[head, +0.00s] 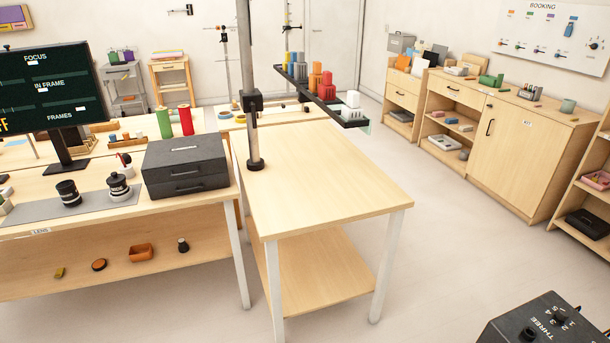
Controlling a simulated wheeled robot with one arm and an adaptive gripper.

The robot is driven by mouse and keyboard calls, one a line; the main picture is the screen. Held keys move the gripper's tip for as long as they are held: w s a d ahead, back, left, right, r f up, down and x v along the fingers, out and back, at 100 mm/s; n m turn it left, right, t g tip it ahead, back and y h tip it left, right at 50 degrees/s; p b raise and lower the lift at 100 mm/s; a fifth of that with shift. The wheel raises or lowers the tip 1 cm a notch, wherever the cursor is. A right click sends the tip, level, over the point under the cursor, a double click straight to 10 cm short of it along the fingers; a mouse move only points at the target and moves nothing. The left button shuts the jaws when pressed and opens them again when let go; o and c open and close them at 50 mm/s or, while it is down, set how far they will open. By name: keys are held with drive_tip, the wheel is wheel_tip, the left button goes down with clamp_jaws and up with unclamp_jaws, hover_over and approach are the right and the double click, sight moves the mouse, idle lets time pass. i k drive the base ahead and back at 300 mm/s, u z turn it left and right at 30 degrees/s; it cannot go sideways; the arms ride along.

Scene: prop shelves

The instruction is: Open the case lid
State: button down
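A dark grey case-like box (186,166) stands on the left wooden table, at its right end. Its top is flat and looks shut, and its front has a horizontal seam and two dark handles or latches. I cannot tell from this view which one is the task's case. My gripper is not in view.
The left table (215,199) also holds black lenses (119,186), a monitor (45,90) and coloured cylinders. A bare-topped table (330,190) adjoins it, with a pole carrying a loaded tray. A black dial box (545,322) is at bottom right. The floor (450,240) between is clear.

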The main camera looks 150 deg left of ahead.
sight(173, 159)
drive_tip(key=i, duration=0.9)
drive_tip(key=u, duration=5.6)
drive_tip(key=i, duration=1.65)
drive_tip(key=u, duration=1.2)
drive_tip(key=i, duration=0.75)
drive_tip(key=u, duration=0.05)
